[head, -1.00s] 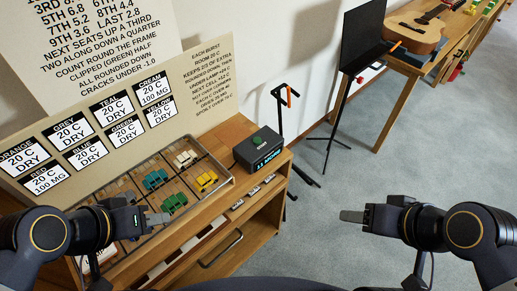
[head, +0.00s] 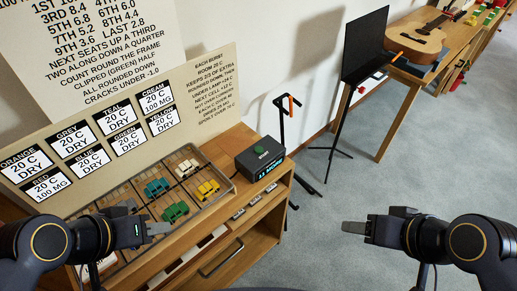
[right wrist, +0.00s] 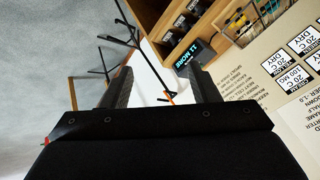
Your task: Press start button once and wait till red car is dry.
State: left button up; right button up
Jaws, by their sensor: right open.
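The start button is a green knob (head: 260,150) on top of a dark box (head: 262,166) at the right end of the wooden bench. The box's display reads "11 MORE"; it also shows in the right wrist view (right wrist: 196,52). I cannot make out the red car; my left arm covers part of the car tray (head: 228,188). The RED card (head: 50,185) reads "20 C 100 MG". My left gripper (head: 160,229) is over the tray's near side, apart from the button; its jaw opening cannot be told. My right gripper (head: 354,227) is open and empty over the floor, also in the right wrist view (right wrist: 163,82).
In the tray are a cream car (head: 187,167), a teal car (head: 157,187), a green car (head: 175,211) and a yellow car (head: 207,189). The CREAM card (head: 157,98) reads "100 MG"; other cards read DRY. A black stand (head: 345,110) is behind; floor at right is clear.

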jog(key=shift+c, duration=0.4)
grip_shut()
dwell(1.3)
